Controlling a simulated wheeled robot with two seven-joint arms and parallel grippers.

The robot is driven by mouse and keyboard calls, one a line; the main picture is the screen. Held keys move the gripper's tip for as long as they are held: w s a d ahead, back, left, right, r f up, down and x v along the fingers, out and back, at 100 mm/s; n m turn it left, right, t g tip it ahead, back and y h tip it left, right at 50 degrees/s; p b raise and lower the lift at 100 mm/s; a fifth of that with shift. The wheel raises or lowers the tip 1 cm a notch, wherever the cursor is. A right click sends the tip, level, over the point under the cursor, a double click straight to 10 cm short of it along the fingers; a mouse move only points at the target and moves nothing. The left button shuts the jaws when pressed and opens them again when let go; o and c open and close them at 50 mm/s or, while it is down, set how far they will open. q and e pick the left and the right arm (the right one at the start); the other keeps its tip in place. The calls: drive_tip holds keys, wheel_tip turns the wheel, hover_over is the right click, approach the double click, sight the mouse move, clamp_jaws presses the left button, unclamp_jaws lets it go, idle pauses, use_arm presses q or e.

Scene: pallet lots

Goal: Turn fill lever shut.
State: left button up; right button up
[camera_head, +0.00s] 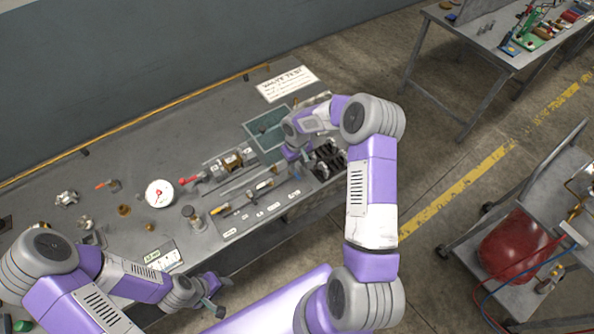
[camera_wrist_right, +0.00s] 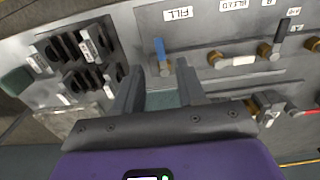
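In the right wrist view, a small lever with a blue handle (camera_wrist_right: 160,48) stands on the grey valve panel (camera_wrist_right: 205,35), just below the FILL label (camera_wrist_right: 178,14). Its handle points up toward the label, and its metal base lies just beyond my right fingertips. My right gripper (camera_wrist_right: 158,78) is open, its two dark fingers on either side of the lever's line with nothing between them. I cannot tell whether either finger touches it. In the head view the right gripper (camera_head: 303,166) is over the bench, and the arm partly covers the panel there. My left gripper (camera_head: 216,296) appears open and empty at the bench's front.
Other valves with brass bodies (camera_wrist_right: 215,59) and handles sit right of the blue lever. Black blocks with white labels (camera_wrist_right: 92,45) stand at left. A VALVE TEST sign (camera_head: 288,83) lies behind.

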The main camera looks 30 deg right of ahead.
sight(297, 176)
wheel_tip(297, 176, down, 6)
drive_tip(key=shift+r+p, duration=0.15)
drive_tip(key=shift+p, duration=0.15)
clamp_jaws()
